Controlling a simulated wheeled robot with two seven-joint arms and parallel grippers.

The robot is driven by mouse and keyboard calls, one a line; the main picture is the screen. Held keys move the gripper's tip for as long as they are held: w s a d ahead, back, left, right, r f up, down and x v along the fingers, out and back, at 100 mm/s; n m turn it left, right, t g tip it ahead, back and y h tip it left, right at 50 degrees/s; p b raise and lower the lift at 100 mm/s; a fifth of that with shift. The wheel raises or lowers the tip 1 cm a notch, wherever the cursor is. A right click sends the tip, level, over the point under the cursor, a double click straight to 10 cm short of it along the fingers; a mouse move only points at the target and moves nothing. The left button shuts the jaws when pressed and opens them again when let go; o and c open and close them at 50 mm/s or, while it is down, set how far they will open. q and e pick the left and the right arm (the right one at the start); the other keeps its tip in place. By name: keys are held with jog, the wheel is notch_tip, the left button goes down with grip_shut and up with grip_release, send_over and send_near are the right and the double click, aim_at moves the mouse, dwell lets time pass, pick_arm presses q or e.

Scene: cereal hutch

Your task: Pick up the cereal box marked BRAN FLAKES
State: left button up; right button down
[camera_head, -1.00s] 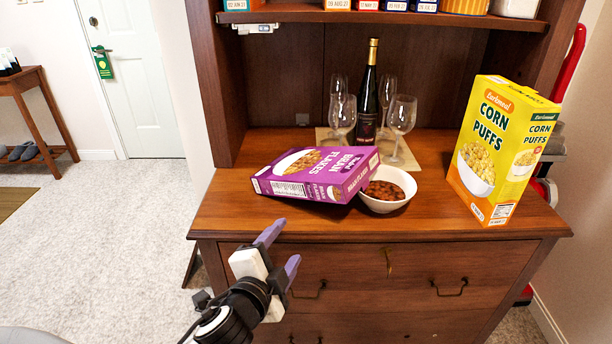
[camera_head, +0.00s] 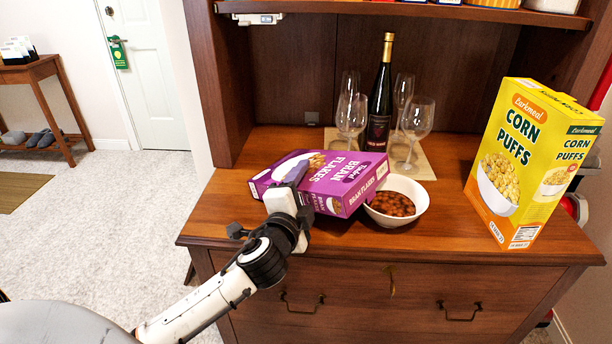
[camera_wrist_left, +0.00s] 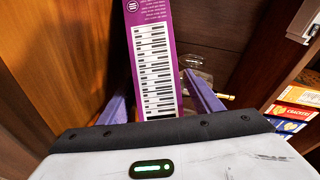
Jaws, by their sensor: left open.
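The purple BRAN FLAKES box (camera_head: 348,180) lies on its side on the hutch counter, its right end against or over the rim of a white bowl (camera_head: 412,188); I cannot tell which. My left gripper (camera_head: 300,186) is at the box's near left end, hiding part of it. In the left wrist view the box's narrow purple side with a black-and-white panel (camera_wrist_left: 155,65) shows between the two open purple fingers (camera_wrist_left: 160,100), with gaps on both sides. My right gripper is not in view.
A yellow CORN PUFFS box (camera_head: 525,160) stands upright at the right. A dark bottle (camera_head: 379,110) and several wine glasses (camera_head: 417,118) stand behind the bowl on a tan mat (camera_head: 425,167). The counter (camera_head: 450,225) is clear in front of the bowl.

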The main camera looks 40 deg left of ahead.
pick_arm(q)
jog(key=shift+x, duration=1.4)
jog(key=c, duration=1.3)
jog(key=shift+c, duration=0.2)
jog(key=shift+r, duration=0.2)
